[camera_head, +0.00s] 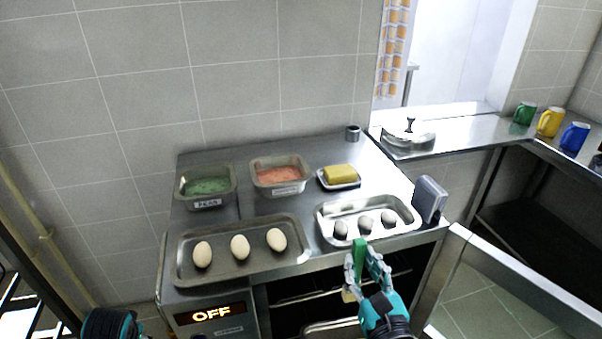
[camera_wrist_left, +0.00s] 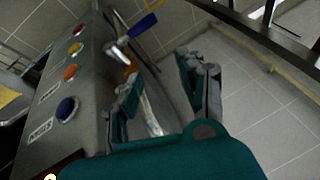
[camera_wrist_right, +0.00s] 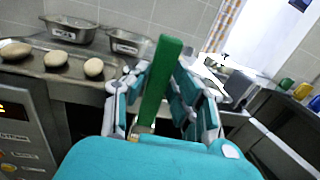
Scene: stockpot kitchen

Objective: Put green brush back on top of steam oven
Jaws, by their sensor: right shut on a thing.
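The green brush (camera_head: 360,256) is held upright in my right gripper (camera_head: 366,272), in front of the steam oven's front edge. In the right wrist view its green handle (camera_wrist_right: 162,75) stands between the fingers, with a pale lower end partly hidden below. The steam oven (camera_head: 240,310) has a steel top and an OFF display. My left gripper (camera_wrist_left: 160,95) is open and empty in the left wrist view, beside the oven's knob panel (camera_wrist_left: 75,75). In the head view only part of the left hand shows at the bottom left.
On the oven top are a tray with eggs (camera_head: 180,262), a tray with dark egg-shaped items (camera_head: 400,205), a green-filled pan (camera_head: 205,202), a red-filled pan (camera_head: 283,188) and a butter dish (camera_head: 352,184). A grey box (camera_head: 430,199) stands at the right edge. Bare steel shows near the back.

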